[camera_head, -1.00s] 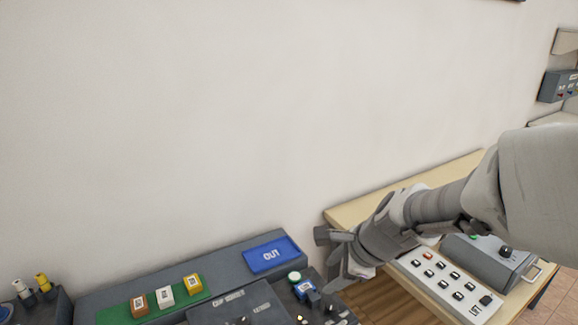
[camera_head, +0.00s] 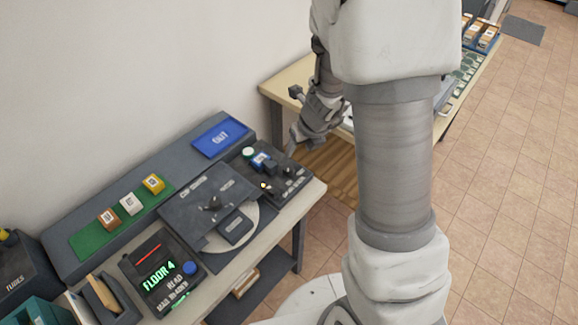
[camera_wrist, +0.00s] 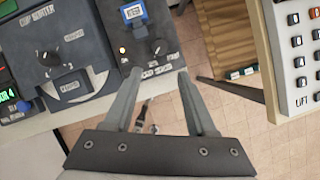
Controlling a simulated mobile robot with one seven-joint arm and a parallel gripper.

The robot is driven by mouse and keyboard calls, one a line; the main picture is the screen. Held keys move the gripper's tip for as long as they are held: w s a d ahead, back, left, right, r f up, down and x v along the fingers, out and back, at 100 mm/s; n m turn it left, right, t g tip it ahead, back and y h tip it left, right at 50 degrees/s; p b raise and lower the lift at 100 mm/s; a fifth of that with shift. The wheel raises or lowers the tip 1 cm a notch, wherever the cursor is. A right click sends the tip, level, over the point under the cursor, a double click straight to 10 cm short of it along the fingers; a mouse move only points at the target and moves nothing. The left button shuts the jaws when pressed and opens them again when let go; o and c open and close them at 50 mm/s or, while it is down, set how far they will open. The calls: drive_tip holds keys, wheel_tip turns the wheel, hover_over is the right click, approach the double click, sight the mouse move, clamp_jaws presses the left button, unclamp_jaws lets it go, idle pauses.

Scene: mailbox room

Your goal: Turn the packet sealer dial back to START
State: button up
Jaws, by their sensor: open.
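The dark sealer unit (camera_head: 270,172) stands at the right end of the bench, with a small black dial (camera_head: 289,170) near its right side. In the wrist view the dial (camera_wrist: 157,46) sits above small white labels that are too small to read, so I cannot tell its setting. A blue-framed part (camera_wrist: 133,13) and a lit yellow lamp (camera_wrist: 122,50) are beside it. My gripper (camera_wrist: 161,72) is open and empty. Its fingertips appear just below the dial in the wrist view, apart from it. In the head view my gripper (camera_head: 292,120) is above the bench's right end.
A sorter panel with a larger knob (camera_head: 215,203) is left of the sealer. A blue OUT tray (camera_head: 220,136) lies behind. A FLOOR 4 display (camera_head: 160,273) is at front left. A wooden table (camera_head: 275,88) with a button panel (camera_wrist: 299,60) stands right, across a gap.

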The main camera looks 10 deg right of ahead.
sight(289, 168)
drive_tip(key=b+x, duration=0.6)
drive_tip(key=x, duration=0.9)
drive_tip(key=shift+b, duration=0.3)
drive_tip(key=shift+c, duration=0.4)
clamp_jaws()
